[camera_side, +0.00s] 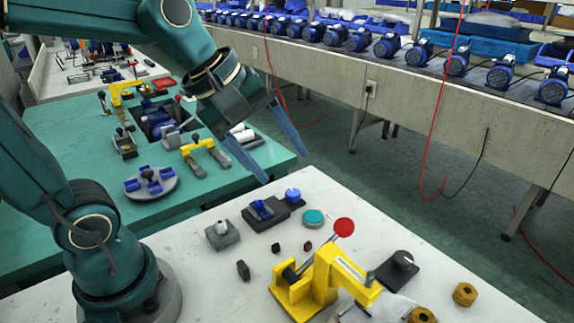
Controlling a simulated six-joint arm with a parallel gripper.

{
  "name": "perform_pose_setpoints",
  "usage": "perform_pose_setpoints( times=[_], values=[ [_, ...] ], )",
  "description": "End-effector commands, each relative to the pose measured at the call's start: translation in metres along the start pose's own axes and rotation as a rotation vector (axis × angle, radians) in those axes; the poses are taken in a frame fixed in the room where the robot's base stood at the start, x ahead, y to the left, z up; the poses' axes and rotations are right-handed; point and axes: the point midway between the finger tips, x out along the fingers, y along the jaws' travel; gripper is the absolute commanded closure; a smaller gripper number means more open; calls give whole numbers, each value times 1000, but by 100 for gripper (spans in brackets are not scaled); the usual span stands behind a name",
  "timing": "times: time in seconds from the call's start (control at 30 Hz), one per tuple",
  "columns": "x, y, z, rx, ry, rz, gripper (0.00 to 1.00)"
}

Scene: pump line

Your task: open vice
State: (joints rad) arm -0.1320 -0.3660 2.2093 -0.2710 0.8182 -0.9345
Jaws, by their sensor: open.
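The yellow vice (324,277) stands at the front of the pale worktable. A lever with a round red knob (344,227) rises from it, tilted up to the right. A dark cylindrical part (291,275) shows at its left side. Whether its jaws are open or closed is hard to tell from this angle. My gripper (285,166) is open and empty, its two blue-grey fingers spread and pointing down to the right. It hangs in the air, above and left of the red knob in the picture, apart from the vice.
Several small parts, including a teal-topped disc (313,217) and a dark block with a blue piece (262,210), lie behind the vice. A black fixture (398,268) and brass-coloured rings (465,294) are to its right. A green table (215,192) with tools stands behind.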

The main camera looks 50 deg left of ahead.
Motion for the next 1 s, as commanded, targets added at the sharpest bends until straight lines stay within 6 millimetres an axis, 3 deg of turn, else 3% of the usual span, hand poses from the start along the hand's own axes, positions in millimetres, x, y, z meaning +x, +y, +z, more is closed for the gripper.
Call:
perform_pose_setpoints(
  times=[0.2, 0.43, 0.63, 0.77, 1.0],
  values=[
    [46, 26, -52, -620, -41, -57, 29],
    [102, 16, -110, -1110, -52, -139, 29],
    [135, -13, -135, -1258, -54, -214, 29],
    [144, -26, -138, -1291, -53, -247, 29],
    [170, -32, -133, -1293, -52, -250, 29]
  ],
)
